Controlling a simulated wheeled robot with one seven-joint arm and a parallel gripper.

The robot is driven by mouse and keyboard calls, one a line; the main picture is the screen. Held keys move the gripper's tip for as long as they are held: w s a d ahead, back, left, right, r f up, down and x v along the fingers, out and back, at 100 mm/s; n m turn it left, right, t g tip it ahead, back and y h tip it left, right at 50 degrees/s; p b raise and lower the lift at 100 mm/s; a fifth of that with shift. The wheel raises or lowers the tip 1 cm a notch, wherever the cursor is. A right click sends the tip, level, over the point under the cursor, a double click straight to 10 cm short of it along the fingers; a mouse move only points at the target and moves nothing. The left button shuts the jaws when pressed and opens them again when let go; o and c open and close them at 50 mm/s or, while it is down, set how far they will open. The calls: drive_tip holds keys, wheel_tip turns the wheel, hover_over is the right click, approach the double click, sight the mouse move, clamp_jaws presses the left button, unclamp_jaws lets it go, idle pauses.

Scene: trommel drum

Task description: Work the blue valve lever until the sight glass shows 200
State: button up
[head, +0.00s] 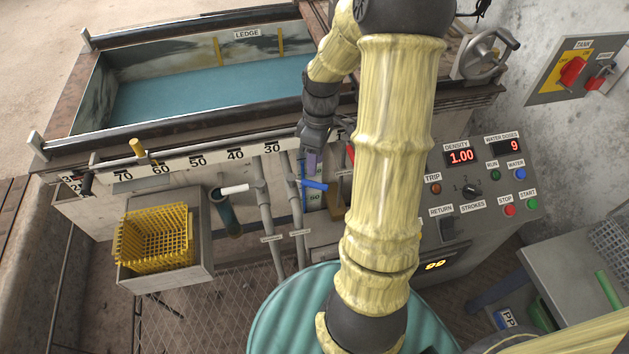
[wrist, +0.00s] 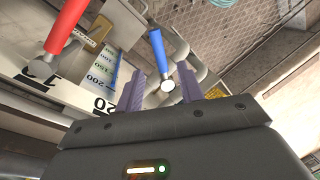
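The blue valve lever (head: 314,185) is on a pipe under the tank's front edge. In the wrist view the blue lever (wrist: 158,46) has its pale round end between my gripper's fingers as pictured; contact is not visible. My gripper (head: 311,168) is right at the lever, pointing down. Its purple fingers (wrist: 162,88) are apart, with nothing held between them. The sight glass (head: 314,197) stands just behind the lever. In the wrist view the sight glass (wrist: 104,68) shows marks 50, 100, 150 and 200 beside a blue strip; I cannot tell the exact level.
A red lever (wrist: 66,25) is close to my gripper's left in the wrist view. A white lever (head: 235,189) is left of the blue one. A yellow basket (head: 155,237) and teal drum (head: 280,310) stand in front. The control panel (head: 484,190) is right.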

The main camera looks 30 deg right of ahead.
sight(314, 182)
drive_tip(key=f, duration=0.2)
drive_tip(key=f+b, duration=0.1)
drive_tip(key=f, duration=0.1)
drive_tip(key=a+f+b, duration=0.1)
drive_tip(key=f, duration=0.1)
drive_tip(key=shift+s, duration=0.4)
drive_tip(key=shift+r, duration=0.1)
clamp_jaws()
